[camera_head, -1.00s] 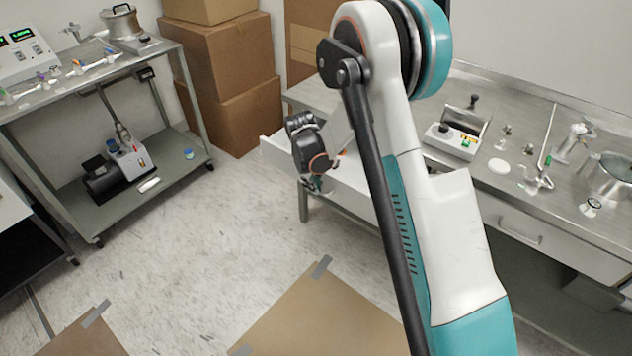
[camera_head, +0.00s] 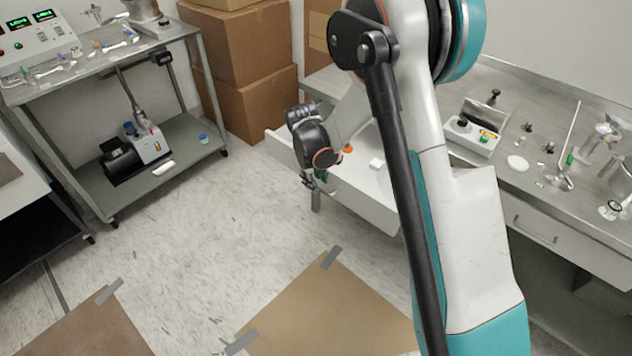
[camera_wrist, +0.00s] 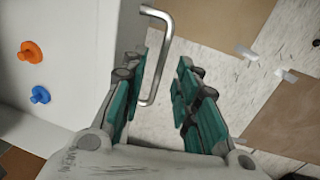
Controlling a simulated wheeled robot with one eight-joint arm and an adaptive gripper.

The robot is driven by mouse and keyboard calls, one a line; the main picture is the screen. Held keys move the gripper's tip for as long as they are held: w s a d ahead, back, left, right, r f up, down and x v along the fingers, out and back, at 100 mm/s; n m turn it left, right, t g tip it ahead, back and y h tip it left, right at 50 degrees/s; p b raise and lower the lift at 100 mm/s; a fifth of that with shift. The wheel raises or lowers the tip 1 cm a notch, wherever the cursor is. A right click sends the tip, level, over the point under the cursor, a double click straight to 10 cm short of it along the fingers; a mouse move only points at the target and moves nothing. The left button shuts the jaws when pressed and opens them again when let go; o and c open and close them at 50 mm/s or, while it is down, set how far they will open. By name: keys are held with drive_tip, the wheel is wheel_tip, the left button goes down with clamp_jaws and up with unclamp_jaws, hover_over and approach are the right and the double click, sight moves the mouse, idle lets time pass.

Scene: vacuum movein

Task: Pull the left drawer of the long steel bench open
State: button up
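The long steel bench (camera_head: 520,110) runs along the right of the head view. Its left drawer (camera_head: 368,200) stands pulled out, with its white inside showing. My gripper (camera_head: 318,180) is at the outer front of this drawer, its fingers small and partly hidden in the head view. In the wrist view, the drawer's metal bar handle (camera_wrist: 158,60) lies between the fingers of my gripper (camera_wrist: 162,82), nearer the left finger. The fingers are spread, with a clear gap on the right of the bar. I cannot tell whether the left finger touches it.
Orange (camera_wrist: 31,52) and blue (camera_wrist: 40,95) knob-like pieces lie in the drawer. A second drawer handle (camera_head: 535,230) is on the bench at right. Cardboard boxes (camera_head: 240,100) stand behind, and a grey cart (camera_head: 190,150) at left. The floor (camera_head: 220,230) between is open, with taped brown sheets (camera_head: 320,310).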

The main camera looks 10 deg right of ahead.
wheel_tip(320, 180, up, 10)
drive_tip(key=s+a, duration=0.1)
drive_tip(key=shift+a, duration=0.3)
drive_tip(key=shift+s+r, duration=0.1)
drive_tip(key=s+d+r+m+t+y, duration=0.1)
drive_tip(key=s+d+r+m+t, duration=0.2)
drive_tip(key=s+r, duration=1)
drive_tip(key=s+d+r+m+t, duration=0.1)
drive_tip(key=s+d+m, duration=0.1)
drive_tip(key=s, duration=0.5)
drive_tip(key=s+d+r+m+t, duration=0.1)
drive_tip(key=s+d+r+m, duration=0.1)
drive_tip(key=s, duration=0.6)
drive_tip(key=shift+t+y, duration=0.4)
